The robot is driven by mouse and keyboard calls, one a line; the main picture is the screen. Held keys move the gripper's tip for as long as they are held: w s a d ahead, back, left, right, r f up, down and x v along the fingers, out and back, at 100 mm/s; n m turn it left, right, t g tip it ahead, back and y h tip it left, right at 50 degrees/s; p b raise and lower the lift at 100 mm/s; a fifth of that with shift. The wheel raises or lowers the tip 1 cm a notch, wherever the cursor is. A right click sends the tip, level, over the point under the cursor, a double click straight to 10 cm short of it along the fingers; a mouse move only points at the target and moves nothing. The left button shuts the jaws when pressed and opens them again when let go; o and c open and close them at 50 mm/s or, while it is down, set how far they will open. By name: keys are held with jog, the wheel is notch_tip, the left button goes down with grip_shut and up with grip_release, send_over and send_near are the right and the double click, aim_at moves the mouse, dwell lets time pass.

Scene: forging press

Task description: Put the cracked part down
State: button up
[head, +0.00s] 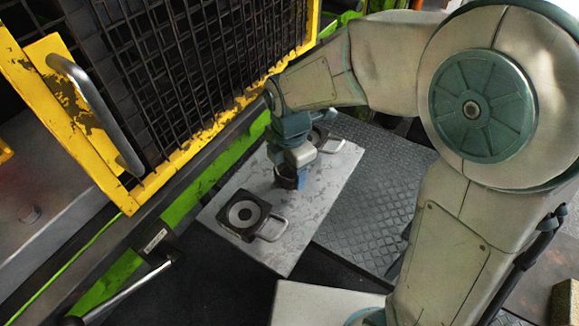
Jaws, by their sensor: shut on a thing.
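My gripper (290,179) points down over the grey metal plate (285,257). Its jaws are shut on a small dark part (287,177), which is mostly hidden by the fingers. I cannot make out a crack on it. I cannot tell whether the part touches the plate or hangs just above it. The held part is between two dark square blocks with handles. The far block (319,133) is partly hidden behind my gripper.
A yellow-framed mesh guard (205,75) with a grey handle (95,115) stands at the left. A metal lever (128,289) sticks out at the lower left. Dark checkered floor plate (370,200) lies right of the grey plate. The grey plate's near right part is bare.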

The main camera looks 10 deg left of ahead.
aim_at(290, 175)
jog(key=shift+f, duration=0.2)
jog(key=o, duration=1.2)
jog(key=shift+r, duration=0.15)
notch_tip(290, 175, up, 12)
jog(key=shift+s+d+f+m+t, duration=0.55)
jog(key=shift+s+d+m, duration=0.8)
jog(key=shift+d+m, duration=2.8)
jog(key=shift+s+d+f+m+t, duration=0.55)
jog(key=shift+s+d+m, duration=0.8)
jog(key=shift+d+m, duration=2.75)
jog(key=shift+s+d+f+m+t, duration=0.5)
jog(key=shift+s+d+m, duration=0.85)
jog(key=shift+d+m, duration=2.8)
jog(key=shift+a+f+m, duration=0.1)
jog(key=shift+a+m, duration=1)
jog(key=shift+a, duration=0.05)
